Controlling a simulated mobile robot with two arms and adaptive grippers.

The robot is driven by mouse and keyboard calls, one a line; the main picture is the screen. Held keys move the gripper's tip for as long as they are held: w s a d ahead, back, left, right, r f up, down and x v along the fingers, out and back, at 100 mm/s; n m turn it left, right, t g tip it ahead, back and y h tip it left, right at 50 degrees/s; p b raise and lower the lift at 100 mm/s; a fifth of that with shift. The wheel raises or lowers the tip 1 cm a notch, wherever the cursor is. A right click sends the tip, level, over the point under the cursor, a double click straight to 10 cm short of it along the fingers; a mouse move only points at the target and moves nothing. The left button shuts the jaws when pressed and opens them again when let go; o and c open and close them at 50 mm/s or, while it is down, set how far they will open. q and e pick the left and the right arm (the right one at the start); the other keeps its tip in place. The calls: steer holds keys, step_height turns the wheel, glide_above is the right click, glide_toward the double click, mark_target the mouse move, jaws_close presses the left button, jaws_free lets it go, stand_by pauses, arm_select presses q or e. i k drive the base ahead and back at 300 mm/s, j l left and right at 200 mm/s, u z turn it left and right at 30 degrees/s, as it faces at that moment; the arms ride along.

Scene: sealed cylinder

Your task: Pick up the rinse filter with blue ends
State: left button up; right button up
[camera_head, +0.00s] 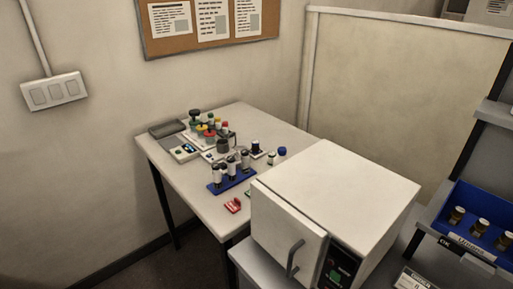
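A table (185,203) stands in the corner, with small lab items on it. A small item with a blue top (282,151) sits near the table's right side, close behind the white box-shaped appliance. A dark blue capped item (255,146) stands just left of it. Both are too small for me to tell which, if either, is the rinse filter with blue ends. A blue rack (231,181) on the table holds several dark-capped vials. Neither of my grippers is in view.
The white appliance (335,190) with a door handle hides the table's near right part. A small red item (233,206) lies before the rack. A blue bin (462,205) with brown bottles is at right.

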mark_target(255, 143)
steer(key=z, duration=0.35)
steer(key=j+z, duration=0.15)
steer(key=z, duration=0.2)
steer(key=j+z, duration=0.1)
steer(key=z, duration=0.25)
steer(key=j+z, duration=0.2)
steer(key=j, duration=0.3)
steer(key=j+z, duration=0.25)
steer(key=j, duration=0.25)
steer(key=k+j+z, duration=0.2)
steer(key=j, duration=0.25)
steer(key=j+z, duration=0.25)
steer(key=j, duration=0.25)
steer(key=k+j+z, duration=0.2)
steer(key=j, duration=0.25)
steer(key=i, duration=0.05)
